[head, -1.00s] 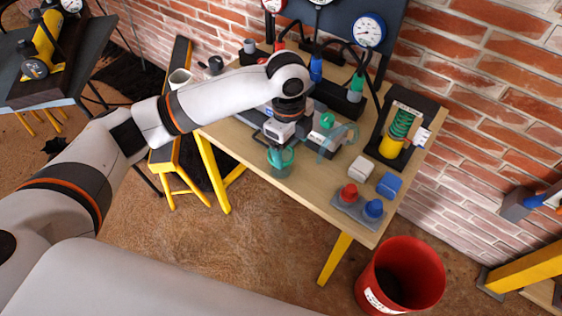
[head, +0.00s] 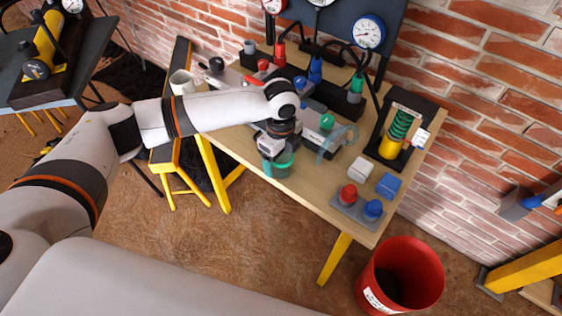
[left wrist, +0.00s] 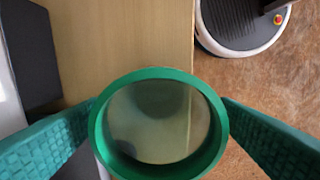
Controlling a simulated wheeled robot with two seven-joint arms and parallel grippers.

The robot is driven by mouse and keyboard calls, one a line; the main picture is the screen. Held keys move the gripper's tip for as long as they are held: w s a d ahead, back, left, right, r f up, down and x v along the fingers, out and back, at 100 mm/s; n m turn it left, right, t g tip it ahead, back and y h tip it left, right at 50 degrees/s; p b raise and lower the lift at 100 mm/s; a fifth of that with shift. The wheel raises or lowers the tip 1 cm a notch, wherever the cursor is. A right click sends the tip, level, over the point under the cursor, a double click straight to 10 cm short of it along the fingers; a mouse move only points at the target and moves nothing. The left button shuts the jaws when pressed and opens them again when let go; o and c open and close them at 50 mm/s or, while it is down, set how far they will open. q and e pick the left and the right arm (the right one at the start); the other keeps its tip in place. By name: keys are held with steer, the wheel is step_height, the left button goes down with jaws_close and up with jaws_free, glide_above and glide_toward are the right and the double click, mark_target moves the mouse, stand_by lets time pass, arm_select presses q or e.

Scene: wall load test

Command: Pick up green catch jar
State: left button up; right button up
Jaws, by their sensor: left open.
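The green catch jar (head: 278,169) stands near the front edge of the table, partly hidden by my gripper. In the left wrist view the jar (left wrist: 152,115) shows from above, with a thick green rim and a clear, greyish inside. My left gripper (head: 277,156) is at the jar from above. In the left wrist view its two green textured fingers are open, one on each side of the rim. A narrow gap seems to show on the right; I cannot tell whether the left finger touches. My right gripper is in neither view.
Beyond are a white block (head: 361,168), a blue block (head: 389,185) and a grey base with red and blue knobs (head: 357,207). A red bucket (head: 405,262) stands on the floor.

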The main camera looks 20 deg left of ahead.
arm_select(q)
steer(key=shift+f, duration=0.9)
steer(key=shift+c, duration=0.4)
steer(key=c, duration=1)
steer(key=shift+r, duration=0.1)
